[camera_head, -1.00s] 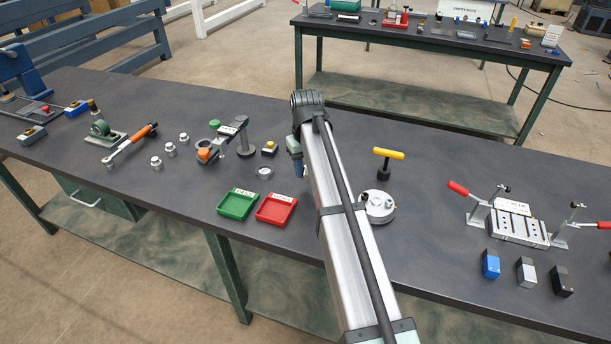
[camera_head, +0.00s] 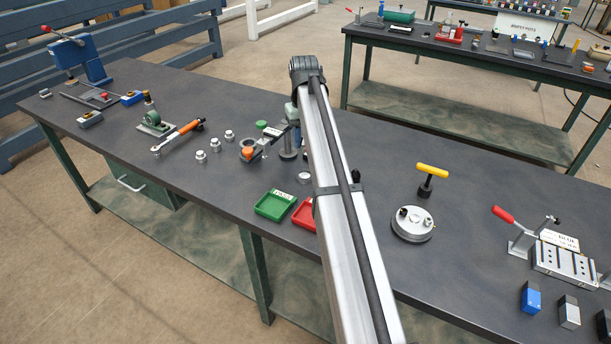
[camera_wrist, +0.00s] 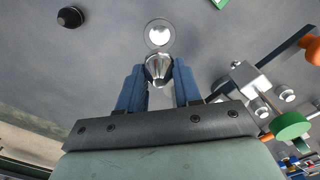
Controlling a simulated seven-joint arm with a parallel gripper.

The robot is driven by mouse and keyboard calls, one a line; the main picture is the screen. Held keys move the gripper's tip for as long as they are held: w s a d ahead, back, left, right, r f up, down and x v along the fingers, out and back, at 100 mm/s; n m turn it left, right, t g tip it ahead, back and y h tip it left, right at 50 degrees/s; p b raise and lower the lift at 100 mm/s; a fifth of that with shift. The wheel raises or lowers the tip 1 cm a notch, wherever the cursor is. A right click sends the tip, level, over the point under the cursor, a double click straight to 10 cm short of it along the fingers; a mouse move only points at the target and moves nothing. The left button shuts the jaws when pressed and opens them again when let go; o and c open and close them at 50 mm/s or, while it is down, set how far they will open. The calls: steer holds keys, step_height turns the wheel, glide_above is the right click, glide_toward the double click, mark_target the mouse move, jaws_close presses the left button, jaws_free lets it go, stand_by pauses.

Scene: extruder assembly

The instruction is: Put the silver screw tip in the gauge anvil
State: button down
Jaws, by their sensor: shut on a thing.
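My gripper (camera_wrist: 158,75) has blue fingers shut on the silver screw tip (camera_wrist: 157,66), a shiny cone-like piece. A round grey ring with a bright centre (camera_wrist: 158,33) shows just beyond the screw tip in the wrist view; I cannot tell if they touch. A small silver ring (camera_head: 305,178) stands by the trays in the head view. A gauge-like stand with an orange part (camera_head: 247,152) is left of my arm. I cannot tell for certain which piece is the gauge anvil.
A green knob (camera_wrist: 290,126) and silver fittings (camera_wrist: 252,84) are close on the right in the wrist view. A green tray (camera_head: 257,207) and a red tray (camera_head: 299,216) lie near the front edge. A round silver fixture (camera_head: 412,233) stands right of my arm.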

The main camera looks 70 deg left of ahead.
steer(key=shift+f+m, duration=0.25)
steer(key=shift+m, duration=0.05)
steer(key=shift+f, duration=4.75)
steer(key=c, duration=0.8)
jaws_free()
steer(key=shift+f, duration=0.15)
step_height(320, 180, up, 12)
steer(key=shift+r, duration=0.15)
